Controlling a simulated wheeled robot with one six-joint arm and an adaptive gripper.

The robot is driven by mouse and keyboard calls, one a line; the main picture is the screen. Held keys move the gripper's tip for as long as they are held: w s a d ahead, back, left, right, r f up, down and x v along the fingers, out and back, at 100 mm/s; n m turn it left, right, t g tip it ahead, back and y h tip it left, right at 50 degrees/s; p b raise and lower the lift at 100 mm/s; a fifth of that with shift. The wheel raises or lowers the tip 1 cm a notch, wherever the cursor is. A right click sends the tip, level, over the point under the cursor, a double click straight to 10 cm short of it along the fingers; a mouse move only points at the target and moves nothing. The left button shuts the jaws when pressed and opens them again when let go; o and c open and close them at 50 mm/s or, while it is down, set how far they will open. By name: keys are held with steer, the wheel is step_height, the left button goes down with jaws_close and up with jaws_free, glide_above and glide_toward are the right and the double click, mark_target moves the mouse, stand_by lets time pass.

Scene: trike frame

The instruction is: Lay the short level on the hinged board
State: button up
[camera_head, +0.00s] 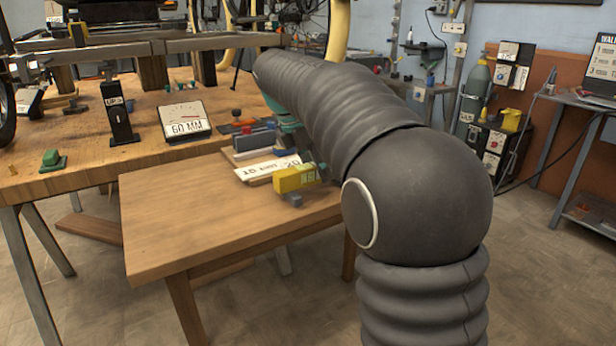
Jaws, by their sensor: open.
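A short yellow block with a green patch, which looks like the short level (295,178), is at the right part of the small wooden table. A pale board with upside-down lettering, perhaps the hinged board (262,171), lies just behind and left of it. Its hinge cannot be made out. My gripper (308,160) is mostly hidden behind my dark ribbed arm; only teal and dark parts show, close above and behind the yellow block. It is open. Whether its fingers stand around the level or touch it, I cannot tell.
Blue, red and grey blocks (253,140) stand behind the board. The small table (190,220) is bare at left and front. The larger workbench (70,140) behind carries a gauge box (185,118), a black upright block (118,115) and a green piece (52,160).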

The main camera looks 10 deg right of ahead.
jaws_close()
steer(key=shift+r, duration=0.1)
